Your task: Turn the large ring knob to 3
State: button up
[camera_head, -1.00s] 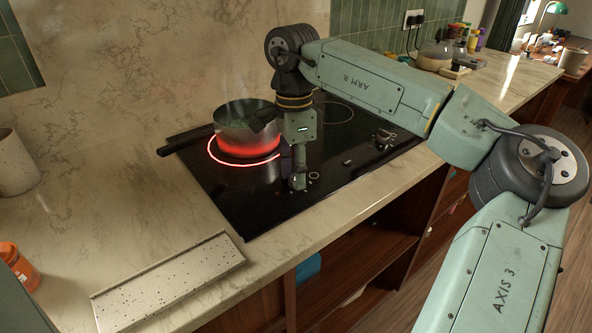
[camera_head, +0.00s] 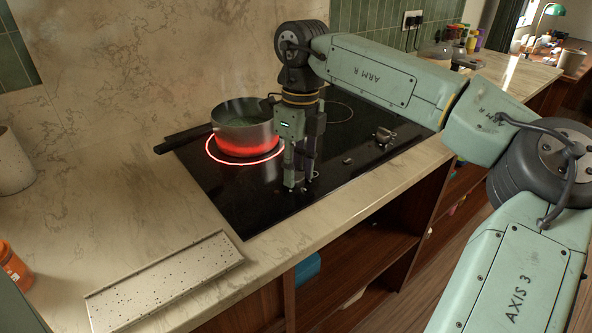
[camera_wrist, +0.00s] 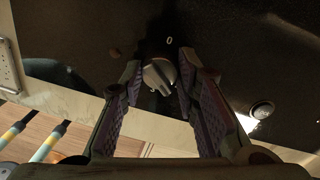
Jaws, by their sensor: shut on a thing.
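My gripper (camera_wrist: 158,84) points down at the front of the black hob (camera_head: 250,205), its two padded fingers on either side of a grey knob (camera_wrist: 158,75) and closed on it. A printed 0 lies just above the knob in the wrist view. The knob's raised bar slants from upper left to lower right there. No other number is legible. In the head view my gripper (camera_head: 298,186) stands at the hob's front edge and hides the knob.
A dark-handled pot (camera_head: 243,122) of green contents stands on a red-glowing ring (camera_head: 245,160), close to my gripper. Another control (camera_head: 383,136) is further right on the hob. A speckled tray (camera_head: 165,285) lies on the counter at front left.

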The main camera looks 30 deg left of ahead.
aim_at(301, 171)
jog(key=m+b, duration=0.1)
jog(key=m, duration=0.4)
jog(key=shift+d+m, duration=0.1)
jog(key=shift+m, duration=0.2)
jog(key=shift+m+y+b, duration=0.3)
jog(key=shift+m+b, duration=0.4)
jog(key=shift+m, duration=1.5)
jog(key=o, duration=1.2)
jog(key=shift+c, duration=0.2)
jog(key=shift+r, duration=0.1)
notch_tip(301, 171, up, 12)
jog(key=shift+w+d, duration=0.25)
jog(key=shift+d, duration=0.1)
